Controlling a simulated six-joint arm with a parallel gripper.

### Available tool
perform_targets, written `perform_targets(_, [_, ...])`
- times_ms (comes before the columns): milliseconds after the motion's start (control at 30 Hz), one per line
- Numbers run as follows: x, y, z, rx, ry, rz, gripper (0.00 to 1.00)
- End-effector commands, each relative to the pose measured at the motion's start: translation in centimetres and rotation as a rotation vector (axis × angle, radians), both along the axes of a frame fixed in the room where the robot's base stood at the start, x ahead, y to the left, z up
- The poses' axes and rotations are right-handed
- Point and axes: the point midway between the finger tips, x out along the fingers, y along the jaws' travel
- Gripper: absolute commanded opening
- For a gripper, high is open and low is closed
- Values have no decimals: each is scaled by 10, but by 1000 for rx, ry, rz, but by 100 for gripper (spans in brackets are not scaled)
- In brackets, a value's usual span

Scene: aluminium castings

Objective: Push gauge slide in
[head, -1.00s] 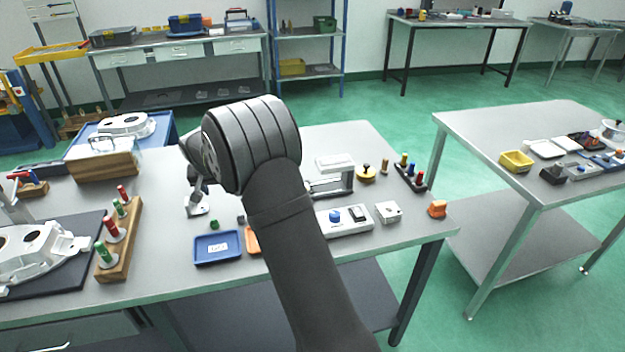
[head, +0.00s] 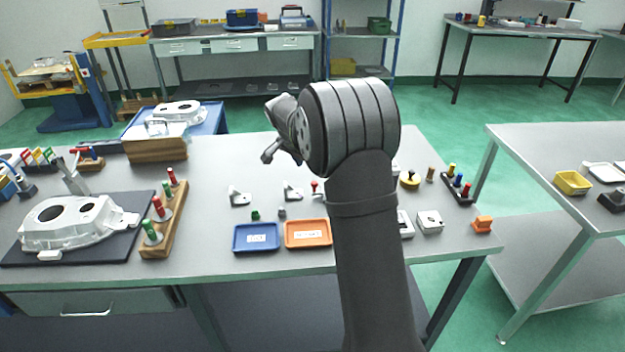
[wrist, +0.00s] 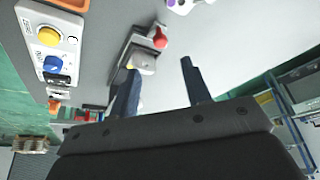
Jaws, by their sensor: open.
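What looks like the gauge, a grey block-like fixture (wrist: 134,42) with a pale rounded end and a red knob (wrist: 160,38), stands on the bench in the wrist view. I cannot tell how far its slide sits in. My gripper (wrist: 160,67) is open and empty, with its two dark fingers spread. The left finger's tip appears close to the pale end; I cannot tell if they touch. In the head view my arm hides most of the fixture and the fingers; a small red knob (head: 315,186) shows just left of the arm.
A white control box (wrist: 50,40) with yellow and blue knobs lies left in the wrist view. In the head view, a blue tray (head: 257,250) and an orange tray (head: 308,244) lie near the front edge. A large casting (head: 75,222) and a wooden peg rack (head: 172,222) are left.

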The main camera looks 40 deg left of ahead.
Motion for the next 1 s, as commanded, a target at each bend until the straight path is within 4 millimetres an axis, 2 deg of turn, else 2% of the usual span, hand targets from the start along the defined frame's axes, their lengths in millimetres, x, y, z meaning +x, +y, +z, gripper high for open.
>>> perform_targets(33, [5,-1,-12,-4,2,-2,44])
perform_targets(200, [18,0,-45,-3,2,0,44])
perform_targets(400, [29,0,-70,-2,2,-1,44])
perform_targets(600, [32,0,-79,0,1,0,44])
perform_targets(833, [33,0,-80,0,1,1,44])
perform_targets(867, [32,0,-80,1,1,1,40])
perform_targets(1000, [32,0,-79,0,1,1,12])
